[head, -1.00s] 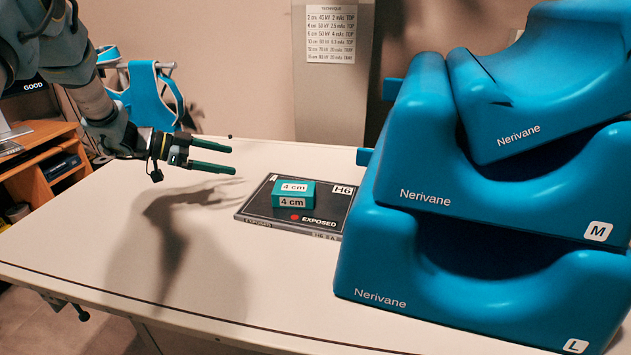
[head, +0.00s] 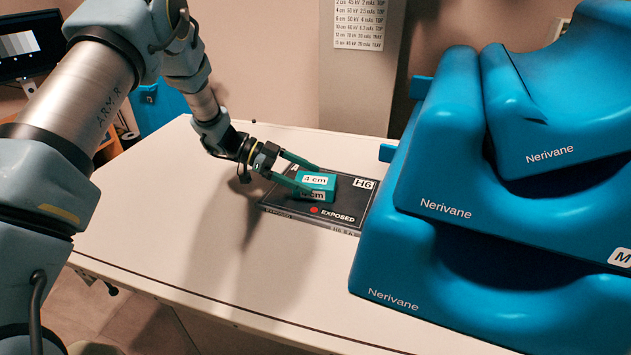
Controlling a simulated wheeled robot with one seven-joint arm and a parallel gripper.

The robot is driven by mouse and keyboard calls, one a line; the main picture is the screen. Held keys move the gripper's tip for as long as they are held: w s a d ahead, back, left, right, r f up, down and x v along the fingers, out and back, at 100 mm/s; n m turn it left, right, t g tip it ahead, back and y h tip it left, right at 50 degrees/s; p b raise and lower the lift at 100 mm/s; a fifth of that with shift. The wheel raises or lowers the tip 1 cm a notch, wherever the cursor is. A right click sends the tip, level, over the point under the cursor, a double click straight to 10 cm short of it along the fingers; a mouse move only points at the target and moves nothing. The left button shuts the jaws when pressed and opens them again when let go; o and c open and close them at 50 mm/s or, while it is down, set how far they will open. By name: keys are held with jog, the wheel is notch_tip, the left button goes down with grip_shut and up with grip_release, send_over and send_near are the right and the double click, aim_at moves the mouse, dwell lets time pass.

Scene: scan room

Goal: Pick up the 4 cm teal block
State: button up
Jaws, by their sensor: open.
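The teal block (head: 325,183), labelled "4 cm" on its top and front, lies on a dark flat cassette (head: 335,208) marked "H6" and "EXPOSED". My gripper (head: 312,179) reaches in from the left with its two green fingers apart. One finger passes along the far side of the block and the other along its near side, partly covering the front label. The jaws are open around the block's left part. I cannot tell whether either finger touches it.
Large blue Nerivane foam cushions (head: 400,262) are stacked close to the right of the cassette. The white table (head: 215,265) is clear in front and to the left. A wall chart (head: 360,22) hangs behind, and a monitor (head: 22,42) stands at the far left.

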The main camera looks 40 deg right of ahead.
jog(key=p+x, duration=0.1)
jog(key=x, duration=0.1)
jog(key=shift+s+d+f, duration=0.1)
jog(key=shift+s+d, duration=0.15)
jog(key=shift+d, duration=0.05)
jog(key=c, duration=1.3)
jog(key=shift+c, duration=0.8)
